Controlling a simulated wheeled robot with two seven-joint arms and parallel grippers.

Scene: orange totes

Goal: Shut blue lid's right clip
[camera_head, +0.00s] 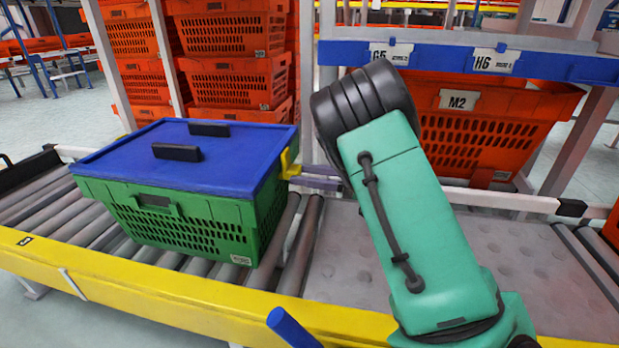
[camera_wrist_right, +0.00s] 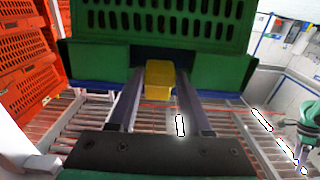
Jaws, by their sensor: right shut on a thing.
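A green tote (camera_head: 165,222) stands on the roller conveyor with a blue lid (camera_head: 215,168) lying on top. The lid has two black handles. The yellow right clip (camera_head: 287,162) sits at the lid's right end and sticks out a little from the tote. In the right wrist view the clip (camera_wrist_right: 159,82) is between the two fingers, against the green wall. My right gripper (camera_head: 305,175) is shut on the clip, reaching in from the right. My own arm hides part of the gripper. My left gripper is not in view.
The yellow conveyor rail (camera_head: 130,295) runs along the front. Orange totes (camera_head: 235,80) are stacked behind. A blue shelf beam (camera_head: 450,57) with labels and an orange tote marked M2 (camera_head: 490,130) are behind my right arm. The grey plate (camera_head: 510,260) at right is clear.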

